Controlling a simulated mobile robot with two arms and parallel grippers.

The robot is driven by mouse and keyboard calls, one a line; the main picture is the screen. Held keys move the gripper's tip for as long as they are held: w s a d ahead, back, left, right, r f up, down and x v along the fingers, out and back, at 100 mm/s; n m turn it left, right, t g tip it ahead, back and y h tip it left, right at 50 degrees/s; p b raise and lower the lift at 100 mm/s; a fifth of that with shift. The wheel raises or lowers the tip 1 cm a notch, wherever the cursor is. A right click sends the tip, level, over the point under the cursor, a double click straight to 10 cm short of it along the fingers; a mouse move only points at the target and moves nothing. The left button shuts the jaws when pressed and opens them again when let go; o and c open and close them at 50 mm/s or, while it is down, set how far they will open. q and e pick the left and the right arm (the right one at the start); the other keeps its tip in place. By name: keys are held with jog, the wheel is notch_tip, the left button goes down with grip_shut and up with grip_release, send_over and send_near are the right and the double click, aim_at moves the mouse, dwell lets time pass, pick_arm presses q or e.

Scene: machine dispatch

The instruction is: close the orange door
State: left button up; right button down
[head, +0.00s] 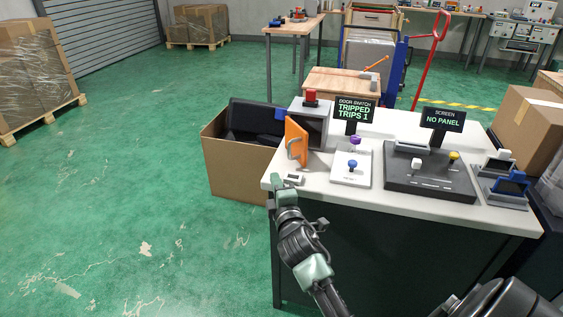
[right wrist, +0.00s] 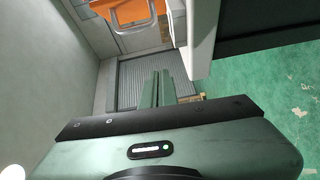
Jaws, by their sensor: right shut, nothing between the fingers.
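The orange door (head: 296,142) stands open on the left side of a grey box (head: 313,107) with a red button (head: 311,95) on top. It swings out toward the table's front edge, and the dark opening of the box shows beside it. The door has a grey handle on its face. It also shows at the top of the right wrist view (right wrist: 128,13). My right gripper (head: 277,183) is shut and empty at the table's front left corner, in front of and below the door, apart from it. Its fingers also show in the right wrist view (right wrist: 162,88). My left gripper is not in view.
A "TRIPPED" sign (head: 353,109) stands behind. A cardboard box (head: 229,165) is left of the table.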

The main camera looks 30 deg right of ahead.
aim_at(289, 143)
jog(key=w+d, duration=0.1)
jog(key=w, duration=0.2)
jog(key=w+d+r, duration=0.1)
jog(key=w, duration=0.2)
jog(key=w+d+r, duration=0.1)
jog(key=w+d, duration=0.1)
jog(key=w, duration=0.1)
jog(key=shift+r, duration=0.15)
jog(key=shift+s+d+p, duration=0.4)
jog(key=shift+s+d, duration=0.05)
jog(key=shift+d, duration=0.15)
jog(key=shift+s+d+p, duration=0.4)
jog(key=shift+d, duration=0.2)
jog(key=shift+s+d, duration=0.4)
jog(key=shift+d, duration=0.1)
